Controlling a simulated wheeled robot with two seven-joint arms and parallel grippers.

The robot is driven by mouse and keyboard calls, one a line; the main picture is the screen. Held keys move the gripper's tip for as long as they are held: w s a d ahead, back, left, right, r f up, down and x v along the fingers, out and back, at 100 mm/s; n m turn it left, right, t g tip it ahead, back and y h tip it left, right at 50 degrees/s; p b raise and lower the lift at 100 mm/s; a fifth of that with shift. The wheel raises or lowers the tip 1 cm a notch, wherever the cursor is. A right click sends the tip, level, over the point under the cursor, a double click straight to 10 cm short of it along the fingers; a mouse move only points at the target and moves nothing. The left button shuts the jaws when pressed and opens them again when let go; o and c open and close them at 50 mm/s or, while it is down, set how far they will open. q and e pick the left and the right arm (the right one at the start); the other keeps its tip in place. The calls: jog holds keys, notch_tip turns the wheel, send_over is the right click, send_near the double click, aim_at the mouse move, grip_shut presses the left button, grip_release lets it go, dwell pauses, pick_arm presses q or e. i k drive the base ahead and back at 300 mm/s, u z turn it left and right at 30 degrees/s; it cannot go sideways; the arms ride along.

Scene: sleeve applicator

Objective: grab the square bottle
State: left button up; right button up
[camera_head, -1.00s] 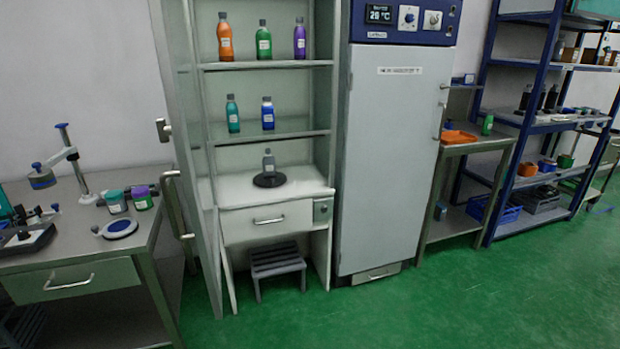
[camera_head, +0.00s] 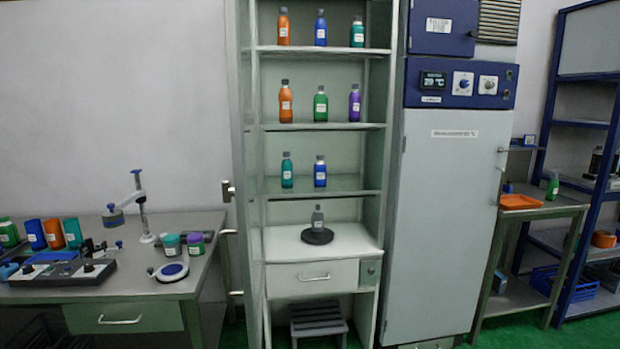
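A small grey bottle (camera_head: 317,218) with a pale label stands upright on a round black disc (camera_head: 317,236) on the cabinet's white counter. Bottles on the shelves above include a teal one (camera_head: 287,171) and a blue one (camera_head: 320,172) on the lowest shelf. Orange (camera_head: 286,103), green (camera_head: 320,105) and purple (camera_head: 354,104) bottles stand on the middle shelf. Orange (camera_head: 283,28), blue (camera_head: 320,29) and teal (camera_head: 357,33) bottles stand on the top shelf. At this size I cannot tell which bottle is square. Neither gripper is in view.
A metal bench (camera_head: 205,266) at left carries a stand, jars, colored cups and a black device. A tall grey oven (camera_head: 450,220) stands right of the cabinet, with a side table and blue rack (camera_head: 570,250) beyond. A step stool (camera_head: 318,322) sits under the counter.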

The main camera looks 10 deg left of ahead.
aim_at(358, 31)
jog(key=z, duration=1.55)
jog(key=k, duration=1.25)
jog(key=u, duration=1.75)
jog(key=i, duration=0.5)
jog(key=z, duration=0.65)
jog(key=k, duration=0.6)
jog(key=z, duration=0.7)
jog(key=i, duration=2.1)
jog(key=u, duration=0.1)
